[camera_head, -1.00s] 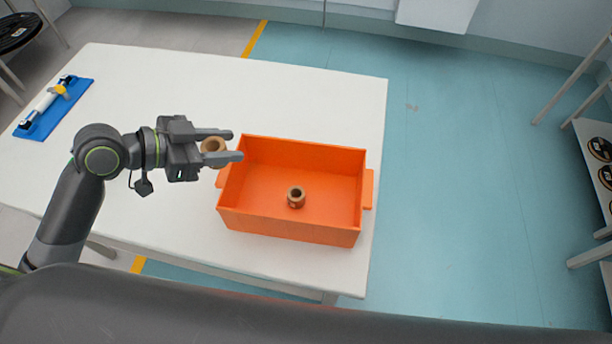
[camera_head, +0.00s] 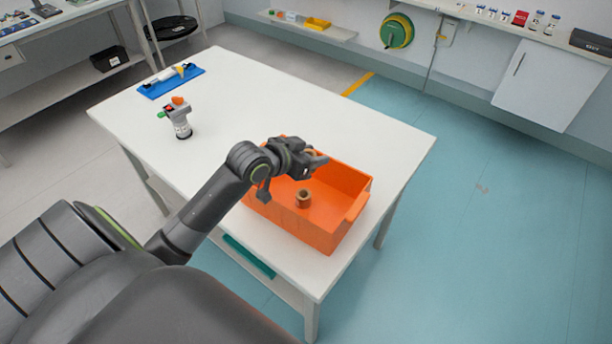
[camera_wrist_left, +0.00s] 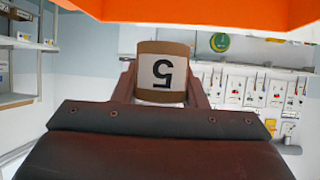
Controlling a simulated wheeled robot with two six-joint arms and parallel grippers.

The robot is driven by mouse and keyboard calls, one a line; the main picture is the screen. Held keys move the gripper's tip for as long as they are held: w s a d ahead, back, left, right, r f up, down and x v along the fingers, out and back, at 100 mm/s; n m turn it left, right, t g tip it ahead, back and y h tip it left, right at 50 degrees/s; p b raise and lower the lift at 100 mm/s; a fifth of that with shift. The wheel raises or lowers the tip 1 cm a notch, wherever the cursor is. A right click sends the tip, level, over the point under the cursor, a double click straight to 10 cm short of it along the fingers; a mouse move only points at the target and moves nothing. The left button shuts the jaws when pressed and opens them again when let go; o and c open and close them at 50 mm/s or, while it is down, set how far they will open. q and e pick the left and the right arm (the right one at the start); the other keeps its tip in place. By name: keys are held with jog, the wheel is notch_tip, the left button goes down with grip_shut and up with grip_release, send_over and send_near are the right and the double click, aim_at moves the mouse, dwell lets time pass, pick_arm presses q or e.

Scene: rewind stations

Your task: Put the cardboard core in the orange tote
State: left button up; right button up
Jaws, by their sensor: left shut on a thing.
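My left gripper (camera_head: 316,162) is shut on a brown cardboard core, held at the back part of the orange tote (camera_head: 338,237). In the left wrist view the held core (camera_wrist_left: 162,48) sits between the fingers and bears a white label with a 5, seen upside down. The tote's orange wall (camera_wrist_left: 210,12) fills the top of that view. In the head view the held core is mostly hidden by the gripper. A second cardboard core (camera_head: 303,198) stands on the tote floor. My right gripper is not in view.
The tote stands near the right front edge of the white table (camera_head: 225,95). A blue tray (camera_head: 160,87) with a white roller-like item lies at the far left, and a small device (camera_head: 181,122) stands nearer. The table's middle is clear.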

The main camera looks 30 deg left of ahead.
pick_arm(q)
jog(key=shift+n+y, duration=0.6)
jog(key=shift+y, duration=0.2)
jog(key=shift+w+a+f, duration=0.2)
jog(key=shift+a+f, duration=0.15)
jog(key=shift+f, duration=1.5)
jog(key=shift+w+a+f, duration=0.2)
jog(key=shift+a+f, duration=0.2)
jog(key=shift+f, duration=1.4)
jog(key=shift+w+a+f, duration=0.2)
jog(key=shift+a+f, duration=0.15)
jog(key=shift+f, duration=1.5)
jog(key=shift+f, duration=0.15)
